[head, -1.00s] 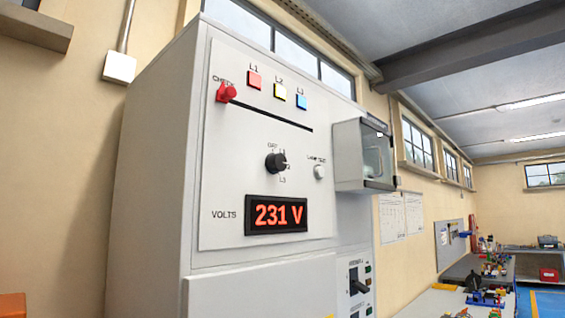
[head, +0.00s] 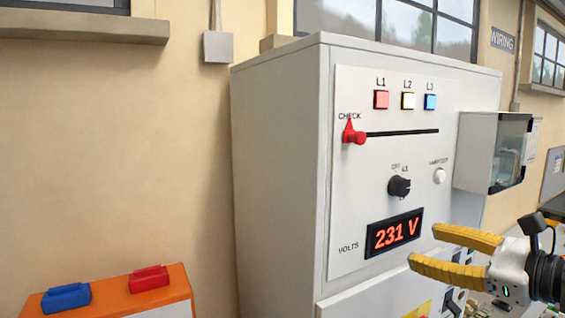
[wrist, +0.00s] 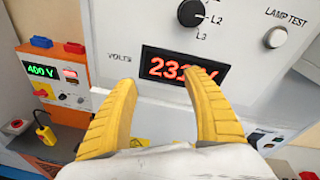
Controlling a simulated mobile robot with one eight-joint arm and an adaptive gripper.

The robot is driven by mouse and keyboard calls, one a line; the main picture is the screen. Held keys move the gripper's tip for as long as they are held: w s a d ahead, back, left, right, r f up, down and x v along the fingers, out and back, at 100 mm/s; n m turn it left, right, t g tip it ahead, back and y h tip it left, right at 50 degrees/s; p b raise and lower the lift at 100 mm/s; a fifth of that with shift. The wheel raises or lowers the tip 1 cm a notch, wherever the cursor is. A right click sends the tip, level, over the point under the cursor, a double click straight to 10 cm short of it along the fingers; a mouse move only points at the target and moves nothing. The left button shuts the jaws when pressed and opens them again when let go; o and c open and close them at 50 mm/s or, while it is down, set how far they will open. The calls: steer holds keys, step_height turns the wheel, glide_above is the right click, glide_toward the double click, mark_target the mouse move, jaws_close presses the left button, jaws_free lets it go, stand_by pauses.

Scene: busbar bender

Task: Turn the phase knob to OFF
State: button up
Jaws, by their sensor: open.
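The black phase knob (head: 399,186) is on the white front panel (head: 350,215) of the grey cabinet, above the red voltage display (head: 394,233) reading 231 V. In the wrist view the knob (wrist: 191,13) is at the top edge, partly cut off, with L2 and L3 labels beside it. Its light mark seems to face L2, but it is small. My gripper (head: 425,246) has yellow fingers spread apart and empty, below and right of the knob. In the wrist view the fingertips (wrist: 160,85) are in front of the display, apart from the knob.
A red CHECK slider (head: 354,133) is at the left end of a slot. A white lamp test button (head: 439,176) is right of the knob. A clear-fronted box (head: 492,155) juts out farther right. An orange unit (head: 190,300) stands at lower left.

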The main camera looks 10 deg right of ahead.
mark_target(405, 190)
steer(key=d+r+m+t+p, duration=0.2)
steer(key=d+r+m, duration=0.1)
steer(key=r, duration=0.5)
steer(key=p+x, duration=0.1)
steer(key=x, duration=0.9)
steer(key=shift+w+f+p, duration=0.1)
steer(key=shift+w+p, duration=0.15)
steer(key=shift+p, duration=0.05)
steer(key=shift+s, duration=0.1)
steer(key=c, duration=1.2)
